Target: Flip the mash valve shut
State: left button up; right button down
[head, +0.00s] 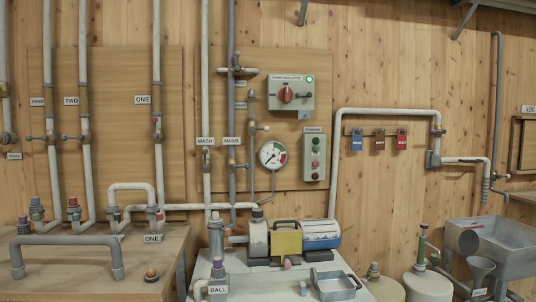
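The MASH label (205,141) is on a vertical grey pipe left of centre in the head view. Just below it on the same pipe is the mash valve (206,157), small and dark in the picture. Its handle is too small for me to tell which way it points. The MAINS label (232,141) is on the pipe just to the right. Neither of my grippers is in view.
A pressure gauge (273,155), a red rotary isolator (291,93) and a button box (314,157) are right of the pipes. A pump (285,238) stands on a light bench below. Other valved pipes run at the left, above a wooden bench (70,262).

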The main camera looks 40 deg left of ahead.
aim_at(204, 151)
jog(key=u, duration=0.4)
jog(key=i, duration=1.25)
jog(key=u, duration=1.45)
jog(key=i, duration=0.45)
jog(key=u, duration=0.35)
